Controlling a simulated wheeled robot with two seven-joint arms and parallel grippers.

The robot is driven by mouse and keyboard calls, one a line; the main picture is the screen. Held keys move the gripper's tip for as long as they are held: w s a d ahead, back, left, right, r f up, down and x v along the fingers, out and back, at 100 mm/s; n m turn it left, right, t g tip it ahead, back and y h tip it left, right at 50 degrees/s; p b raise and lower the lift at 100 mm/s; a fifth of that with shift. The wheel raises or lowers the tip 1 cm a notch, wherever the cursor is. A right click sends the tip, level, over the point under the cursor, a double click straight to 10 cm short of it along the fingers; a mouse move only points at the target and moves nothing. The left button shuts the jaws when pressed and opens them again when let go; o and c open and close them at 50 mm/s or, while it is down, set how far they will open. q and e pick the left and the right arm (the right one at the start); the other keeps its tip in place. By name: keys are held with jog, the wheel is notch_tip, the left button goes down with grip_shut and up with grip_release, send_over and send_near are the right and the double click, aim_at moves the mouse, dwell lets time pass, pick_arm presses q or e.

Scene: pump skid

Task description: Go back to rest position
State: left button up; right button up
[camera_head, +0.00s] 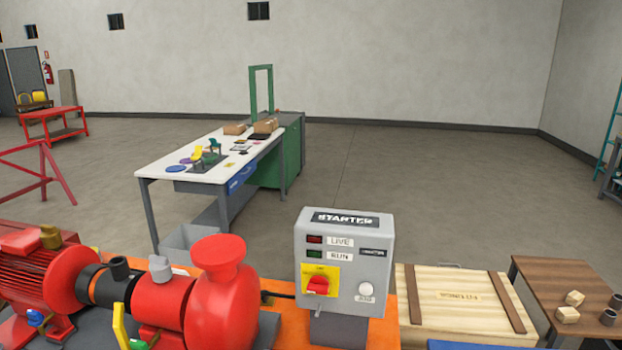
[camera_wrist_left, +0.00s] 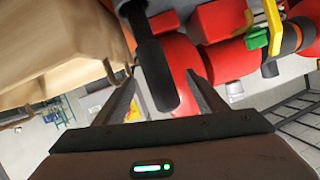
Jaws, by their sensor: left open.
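My left gripper (camera_wrist_left: 162,82) shows in the left wrist view with its two fingers apart. A dark rounded part (camera_wrist_left: 152,62) shows between and beyond the fingers; I cannot tell what it belongs to or whether it touches them. Neither gripper shows in the head view, and my right gripper is in no view. The red pump (camera_head: 222,290) stands at the front in the head view, and red pump parts (camera_wrist_left: 222,62) show beyond the fingers in the wrist view. The grey starter box (camera_head: 343,255), with a red knob on a yellow plate, stands right of the pump.
A wooden crate (camera_head: 455,306) stands right of the starter box, with a brown table (camera_head: 560,275) holding small blocks and dark cups beyond it. A white-topped workbench (camera_head: 180,160) stands behind the skid. A red cart (camera_head: 52,114) is far left. Open floor (camera_head: 420,185) lies behind.

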pick_arm(q)
jog(key=s+a+f+n+g, duration=0.15)
jog(key=s+f+g, duration=0.35)
jog(key=s+f, duration=0.55)
jog(key=s+a+f+g, duration=0.2)
jog(key=s+f+g, duration=0.45)
jog(key=s, duration=0.75)
jog(key=s+a+f+b+x, duration=0.1)
jog(key=s+b+x, duration=0.25)
jog(key=x, duration=1.35)
jog(key=s+a+f+b+x, duration=0.15)
jog(key=s+x, duration=0.25)
jog(key=x, duration=1.2)
jog(key=s+f+b, duration=0.2)
jog(key=s+f, duration=0.5)
jog(key=f, duration=0.4)
jog(key=s+f+b, duration=0.3)
jog(key=s+f, duration=0.4)
jog(key=f, duration=0.4)
jog(key=shift+s+a+m+y, duration=0.25)
jog(key=shift+a+m+y, duration=0.05)
jog(key=shift+a+m, duration=0.15)
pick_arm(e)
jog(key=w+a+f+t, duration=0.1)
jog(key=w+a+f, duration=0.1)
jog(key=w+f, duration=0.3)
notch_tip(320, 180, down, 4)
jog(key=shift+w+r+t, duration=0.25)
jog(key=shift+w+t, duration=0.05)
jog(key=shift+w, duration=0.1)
